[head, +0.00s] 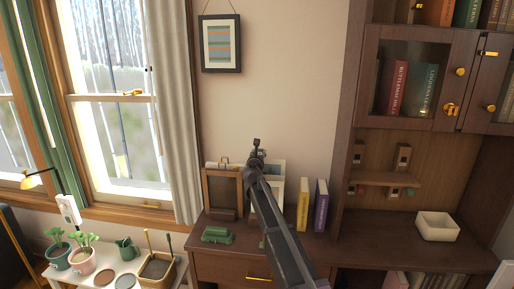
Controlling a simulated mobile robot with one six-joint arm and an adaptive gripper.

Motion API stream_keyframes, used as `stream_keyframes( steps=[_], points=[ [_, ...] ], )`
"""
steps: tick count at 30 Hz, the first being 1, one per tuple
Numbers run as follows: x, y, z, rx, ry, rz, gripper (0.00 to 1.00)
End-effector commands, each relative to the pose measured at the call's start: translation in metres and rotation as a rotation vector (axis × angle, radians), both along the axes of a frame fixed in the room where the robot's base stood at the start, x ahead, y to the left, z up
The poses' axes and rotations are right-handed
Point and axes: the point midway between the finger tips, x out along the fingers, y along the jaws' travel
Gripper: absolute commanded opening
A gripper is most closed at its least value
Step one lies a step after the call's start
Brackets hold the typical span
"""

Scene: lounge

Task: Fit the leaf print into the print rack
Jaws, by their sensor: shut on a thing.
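My gripper (257,155) is at the end of my arm, above the back of the dark wooden cabinet top. Its fingertips are largely hidden by my own wrist. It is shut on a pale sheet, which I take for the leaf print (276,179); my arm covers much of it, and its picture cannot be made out. A brown wooden frame on a dark base (222,189) stands just left of my arm. It may be the print rack, but I cannot tell for sure. I cannot tell whether the sheet touches it.
A yellow book (303,204) and a purple book (320,205) stand upright to the right. A small green model vehicle (217,235) lies in front of the frame. A tall bookcase (352,130) rises at right. A white plant table (112,268) stands lower left.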

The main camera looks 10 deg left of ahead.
Motion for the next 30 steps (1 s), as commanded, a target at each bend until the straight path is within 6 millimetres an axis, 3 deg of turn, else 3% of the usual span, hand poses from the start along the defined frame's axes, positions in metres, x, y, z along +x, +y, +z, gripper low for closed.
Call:
stream_keyframes(
  steps=[30],
  points=[
    [0.0061, 0.0004, -0.0148, 0.012, 0.010, 0.001, 0.01]
  ],
)
